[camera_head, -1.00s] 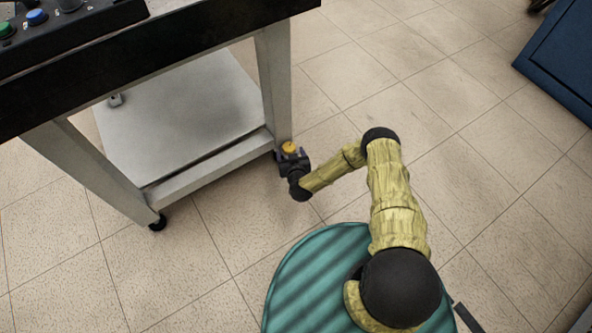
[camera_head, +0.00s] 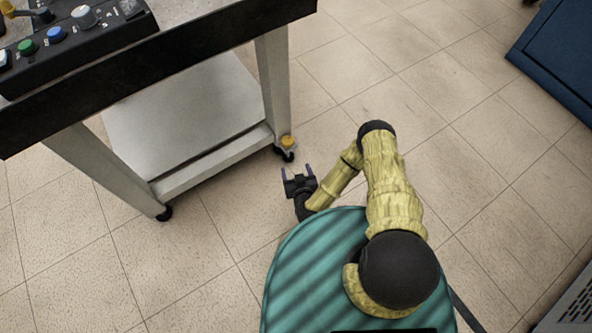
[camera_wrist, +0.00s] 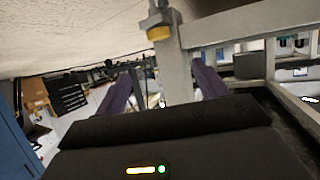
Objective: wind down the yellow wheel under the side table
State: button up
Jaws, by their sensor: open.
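The small yellow wheel (camera_head: 287,141) sits at the foot of the side table's near right leg, just above a black caster. In the wrist view the yellow wheel (camera_wrist: 159,33) shows beside the pale leg, above and between my fingers. The side table (camera_head: 270,85) has pale legs, a dark-edged top and a low shelf. My gripper (camera_head: 297,173) is open and empty, below and slightly right of the wheel in the head view, apart from it. Its two purple fingers (camera_wrist: 168,85) also show in the wrist view.
A control box (camera_head: 75,40) with coloured buttons stands on the table top. A dark blue cabinet (camera_head: 555,60) is at the upper right. A grey vented unit (camera_head: 578,305) shows at the lower right. Tiled floor around the gripper is clear.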

jog(key=shift+c, duration=1.3)
jog(key=w+d+f+n+t+y+b, duration=0.25)
jog(key=w+d+y+b, duration=0.25)
jog(key=w+y+b, duration=0.35)
jog(key=d+f+n+g+y+b, duration=0.4)
jog(key=d+n+g+b, duration=0.4)
jog(key=d, duration=0.1)
jog(key=shift+f+y+b, duration=0.35)
jog(key=shift+b, duration=0.05)
jog(key=shift+w, duration=0.15)
